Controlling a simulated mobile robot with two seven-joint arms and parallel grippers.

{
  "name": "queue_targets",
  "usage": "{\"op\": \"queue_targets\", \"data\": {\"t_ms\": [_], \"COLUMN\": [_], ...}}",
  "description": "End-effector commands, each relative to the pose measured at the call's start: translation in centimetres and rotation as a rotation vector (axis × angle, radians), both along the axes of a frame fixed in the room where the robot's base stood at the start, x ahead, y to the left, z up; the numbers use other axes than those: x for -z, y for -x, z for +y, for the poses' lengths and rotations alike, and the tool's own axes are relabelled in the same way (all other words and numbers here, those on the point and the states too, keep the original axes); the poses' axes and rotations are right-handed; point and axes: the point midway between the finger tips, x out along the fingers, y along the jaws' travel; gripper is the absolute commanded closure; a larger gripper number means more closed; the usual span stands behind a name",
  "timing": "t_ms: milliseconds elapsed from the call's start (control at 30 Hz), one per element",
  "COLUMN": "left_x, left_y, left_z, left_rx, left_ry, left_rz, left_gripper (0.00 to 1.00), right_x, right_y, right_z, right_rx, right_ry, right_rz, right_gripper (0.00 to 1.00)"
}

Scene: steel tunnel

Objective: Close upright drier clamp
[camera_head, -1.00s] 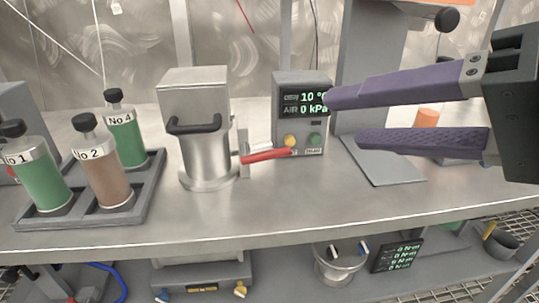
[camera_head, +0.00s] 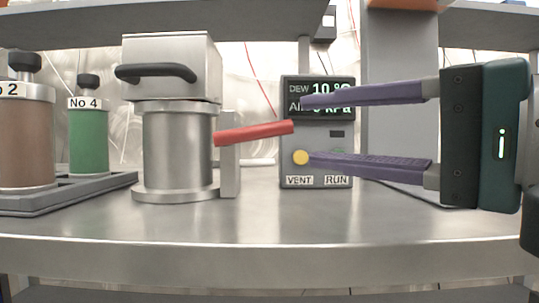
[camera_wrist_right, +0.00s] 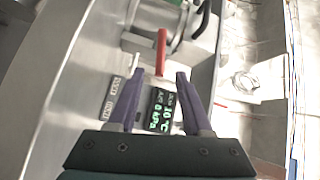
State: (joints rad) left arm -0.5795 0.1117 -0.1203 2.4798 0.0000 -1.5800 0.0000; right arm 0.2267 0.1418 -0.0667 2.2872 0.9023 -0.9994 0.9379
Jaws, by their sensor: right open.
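The upright drier (camera_head: 178,150) is a steel cylinder with a boxy lid and a black handle, standing left of centre on the bench. Its clamp has a red lever (camera_head: 254,133) on a grey bracket (camera_head: 229,155) at the drier's right side. The lever sticks out to the right, tilted slightly up. The red lever also shows in the right wrist view (camera_wrist_right: 161,52), just beyond the fingertips. My right gripper (camera_head: 305,130) is open and empty, its purple fingers pointing left in front of the display box, apart from the lever's tip. My left gripper is not in view.
The display box (camera_head: 317,180) with a yellow button stands right behind my right fingers. A grey rack (camera_head: 110,182) with green and brown bottles stands at the left. A grey upright panel (camera_head: 400,60) is behind my gripper. The front of the bench (camera_head: 270,225) is clear.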

Motion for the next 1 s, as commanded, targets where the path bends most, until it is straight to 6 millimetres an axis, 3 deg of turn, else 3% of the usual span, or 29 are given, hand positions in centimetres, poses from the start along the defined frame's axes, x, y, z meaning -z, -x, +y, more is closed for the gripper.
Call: {"op": "queue_targets", "data": {"t_ms": [400,800,1000], "left_x": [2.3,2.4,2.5], "left_y": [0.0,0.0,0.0], "left_z": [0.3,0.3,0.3], "left_rx": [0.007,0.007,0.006], "left_ry": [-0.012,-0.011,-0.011], "left_rz": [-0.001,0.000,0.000], "left_gripper": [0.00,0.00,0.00], "right_x": [0.0,-0.2,-0.2], "right_y": [-5.1,-5.8,-5.8], "right_z": [5.1,5.8,5.8], "right_rx": [-0.001,0.000,0.000], "right_ry": [0.001,0.003,0.003], "right_rz": [-0.001,0.000,0.000], "right_gripper": [0.50,0.50,0.73]}}
